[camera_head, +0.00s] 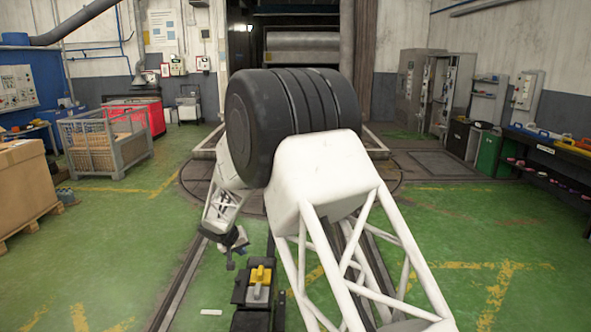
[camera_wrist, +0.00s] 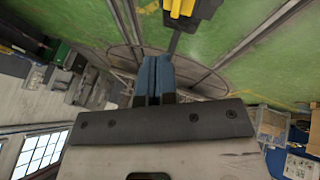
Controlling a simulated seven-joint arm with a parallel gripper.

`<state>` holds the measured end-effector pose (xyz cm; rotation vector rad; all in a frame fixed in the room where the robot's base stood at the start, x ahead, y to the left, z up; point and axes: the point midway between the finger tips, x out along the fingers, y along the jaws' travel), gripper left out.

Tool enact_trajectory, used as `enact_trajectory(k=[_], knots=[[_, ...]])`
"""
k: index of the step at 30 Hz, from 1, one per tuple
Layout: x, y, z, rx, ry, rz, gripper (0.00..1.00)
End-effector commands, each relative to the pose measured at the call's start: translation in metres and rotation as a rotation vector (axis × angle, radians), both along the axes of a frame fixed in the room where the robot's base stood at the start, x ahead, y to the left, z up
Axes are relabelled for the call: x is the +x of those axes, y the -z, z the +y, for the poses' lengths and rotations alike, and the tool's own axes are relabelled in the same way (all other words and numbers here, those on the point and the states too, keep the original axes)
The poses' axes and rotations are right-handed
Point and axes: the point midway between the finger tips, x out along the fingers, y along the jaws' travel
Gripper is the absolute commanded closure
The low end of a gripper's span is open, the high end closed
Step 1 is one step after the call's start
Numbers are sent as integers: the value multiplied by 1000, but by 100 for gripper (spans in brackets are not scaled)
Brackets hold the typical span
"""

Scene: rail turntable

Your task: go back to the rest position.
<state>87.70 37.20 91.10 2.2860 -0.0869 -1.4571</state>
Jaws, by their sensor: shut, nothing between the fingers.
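My gripper (camera_head: 230,257) hangs left of the middle in the head view, to the left of and a little above a dark trolley or stand carrying yellow and grey blocks (camera_head: 260,280). In the wrist view my gripper (camera_wrist: 154,62) shows as two blue fingertips pressed together, shut with nothing between them. The yellow part (camera_wrist: 182,8) of the blocks is at the top edge of the wrist view, apart from the fingers. My white arm covers the middle of the head view and hides part of the floor behind it.
Rails and a round turntable (camera_head: 413,192) lie in the green floor. A metal mesh crate (camera_head: 131,152), a red bin (camera_head: 152,117) and a cardboard box (camera_head: 24,182) stand at left. A dark bench (camera_head: 550,155) with coloured items, cabinets (camera_head: 410,88) and a green bin (camera_head: 487,153) stand at right.

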Motion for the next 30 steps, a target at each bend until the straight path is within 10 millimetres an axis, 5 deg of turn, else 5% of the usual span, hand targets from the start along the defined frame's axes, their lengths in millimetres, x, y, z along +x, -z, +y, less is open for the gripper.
enact_trajectory(k=[15, 30], knots=[[-68, -108, -118, 33, 87, 51, 100], [-161, -183, -214, 84, 154, 102, 100]])
